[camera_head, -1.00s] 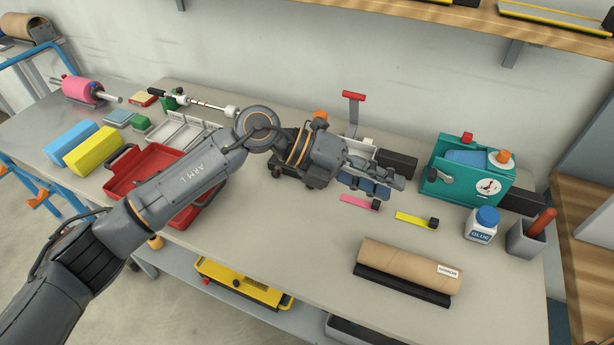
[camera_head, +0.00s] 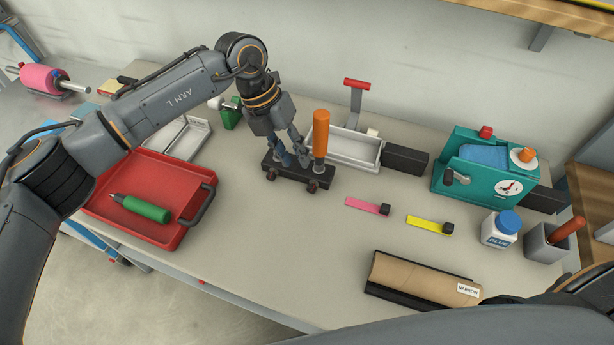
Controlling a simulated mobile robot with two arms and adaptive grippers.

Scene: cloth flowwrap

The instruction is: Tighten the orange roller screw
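An upright orange cylinder (camera_head: 321,133) stands at the right end of a low black block (camera_head: 287,172) with small knobs on its front, near the middle of the table. I cannot tell from this view whether it is the roller screw itself or a handle on it. My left gripper (camera_head: 294,162) points down over the block, just left of the orange cylinder. Its two fingers look spread with nothing visible between them; I cannot tell whether a fingertip touches the block or the cylinder. My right gripper is not in view; a dark arm part shows at the bottom right.
A red tray (camera_head: 201,228) holding a green-handled tool (camera_head: 140,208) is at the left. A white tray (camera_head: 358,150) is behind the block. A teal machine (camera_head: 447,190), glue bottle (camera_head: 500,229) and brown roll (camera_head: 424,277) are at the right. Table in front of the block is clear.

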